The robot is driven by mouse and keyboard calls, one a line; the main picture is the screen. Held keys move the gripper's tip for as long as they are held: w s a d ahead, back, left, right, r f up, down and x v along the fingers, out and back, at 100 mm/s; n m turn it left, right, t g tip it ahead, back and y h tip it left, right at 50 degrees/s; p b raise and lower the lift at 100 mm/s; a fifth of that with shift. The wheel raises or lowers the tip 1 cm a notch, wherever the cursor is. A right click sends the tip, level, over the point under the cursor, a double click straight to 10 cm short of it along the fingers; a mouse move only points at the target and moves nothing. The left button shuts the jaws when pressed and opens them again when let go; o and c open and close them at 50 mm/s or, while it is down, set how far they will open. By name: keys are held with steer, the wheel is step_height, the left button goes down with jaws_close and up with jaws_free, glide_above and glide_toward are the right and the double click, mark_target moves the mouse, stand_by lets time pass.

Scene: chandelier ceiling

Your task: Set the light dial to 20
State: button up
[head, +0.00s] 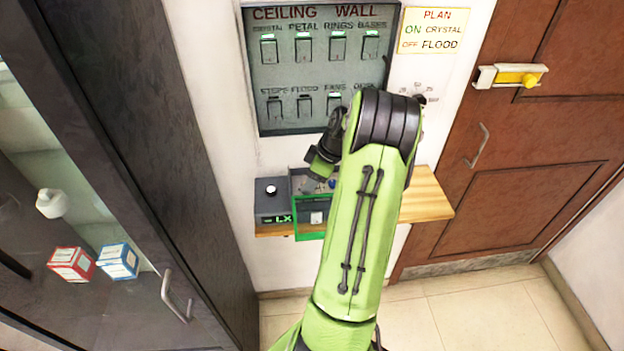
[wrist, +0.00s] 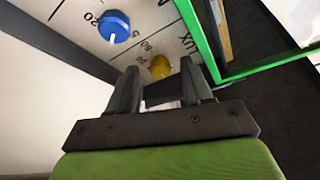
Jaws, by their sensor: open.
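In the wrist view a yellow knob (wrist: 160,66) sits on a pale panel with LUX lettering and scale numbers beside it. A blue knob (wrist: 114,26) with a white pointer line is on the same panel, farther left, with marks including 5 and 20. My gripper (wrist: 160,74) is open, its fingers to either side of the yellow knob's lower part. I cannot tell whether they touch it. The yellow knob's pointer is not visible. In the head view the blue knob (head: 332,183) shows beside my wrist; my arm hides the yellow one.
A green frame (wrist: 240,70) stands close to my right finger. A wooden shelf (head: 430,197) carries a small box with an LX display (head: 283,218). Above is a switch panel (head: 290,75); a dark wall dial (head: 419,98) is partly hidden by my arm. A glass cabinet (head: 130,150) stands left.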

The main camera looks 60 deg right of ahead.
steer(key=shift+c, duration=0.2)
jaws_close()
steer(key=shift+m, duration=0.3)
steer(key=m+b, duration=0.1)
steer(key=m+h+b, duration=0.1)
steer(key=m, duration=0.1)
steer(key=m+h+b, duration=0.1)
steer(key=m, duration=0.1)
steer(key=shift+a, duration=0.35)
steer(key=m+b, duration=0.1)
steer(key=m, duration=0.1)
steer(key=m+h, duration=0.1)
steer(key=m, duration=0.1)
steer(key=m+h+b, duration=0.1)
steer(key=m, duration=0.1)
steer(key=shift+w+a+g+b, duration=0.15)
steer(key=shift+a+g+b, duration=0.1)
steer(key=shift+g+b, duration=0.05)
steer(key=shift+r, duration=0.1)
steer(key=shift+o, duration=0.2)
jaws_free()
